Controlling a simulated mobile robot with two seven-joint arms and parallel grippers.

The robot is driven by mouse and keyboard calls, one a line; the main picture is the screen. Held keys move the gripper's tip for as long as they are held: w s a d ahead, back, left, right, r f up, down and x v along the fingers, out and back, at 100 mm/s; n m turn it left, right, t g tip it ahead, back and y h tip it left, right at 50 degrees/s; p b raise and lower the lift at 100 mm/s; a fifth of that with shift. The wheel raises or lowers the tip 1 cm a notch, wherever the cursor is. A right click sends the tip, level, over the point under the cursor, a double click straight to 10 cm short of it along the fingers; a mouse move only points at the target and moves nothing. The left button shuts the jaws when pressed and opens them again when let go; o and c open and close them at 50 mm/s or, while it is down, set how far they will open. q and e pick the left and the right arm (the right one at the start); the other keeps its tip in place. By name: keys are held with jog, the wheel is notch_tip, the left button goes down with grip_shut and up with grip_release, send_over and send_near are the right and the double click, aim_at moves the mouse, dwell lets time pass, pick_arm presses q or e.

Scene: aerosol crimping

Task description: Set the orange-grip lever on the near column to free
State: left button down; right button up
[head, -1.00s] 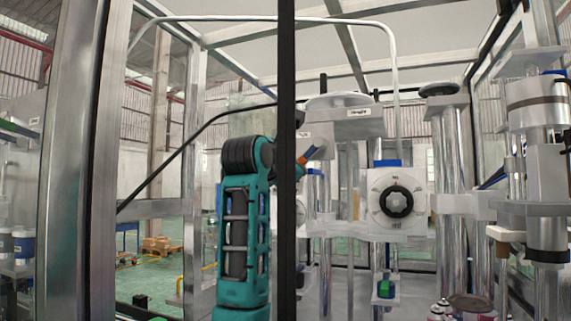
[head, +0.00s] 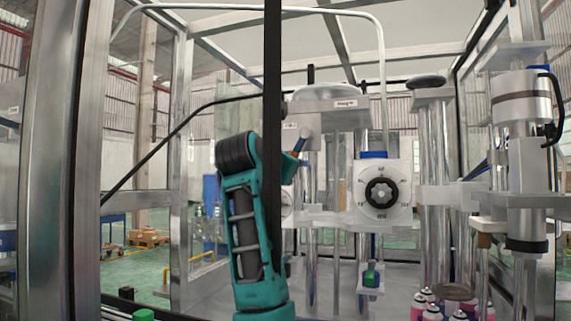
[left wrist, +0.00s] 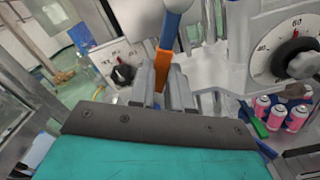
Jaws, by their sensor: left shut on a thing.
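The orange-grip lever (head: 300,146) shows in the head view as a short slanted orange and blue bar just right of the black upright post. It sits below the labelled grey block of a column (head: 337,120). In the left wrist view the lever's blue shaft runs down into its orange grip (left wrist: 163,68). My left gripper (left wrist: 163,92) has one finger on each side of the orange grip and is shut on it. In the head view my left gripper's fingers are hidden around the black post, with my teal forearm below. My right gripper is not in view.
The black post (head: 272,70) crosses in front of my left arm. A white dial with a black knob (head: 381,193) faces me right of the lever. Several pink cans (left wrist: 280,115) stand below it. A second dial knob (left wrist: 123,74) is left of the lever.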

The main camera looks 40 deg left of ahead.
pick_arm(q)
jog(key=c, duration=1.1)
grip_release()
jog(key=shift+o, duration=0.2)
jog(key=shift+d, duration=0.1)
jog(key=b+v, duration=0.1)
jog(key=v, duration=1.2)
jog(key=shift+w, duration=0.1)
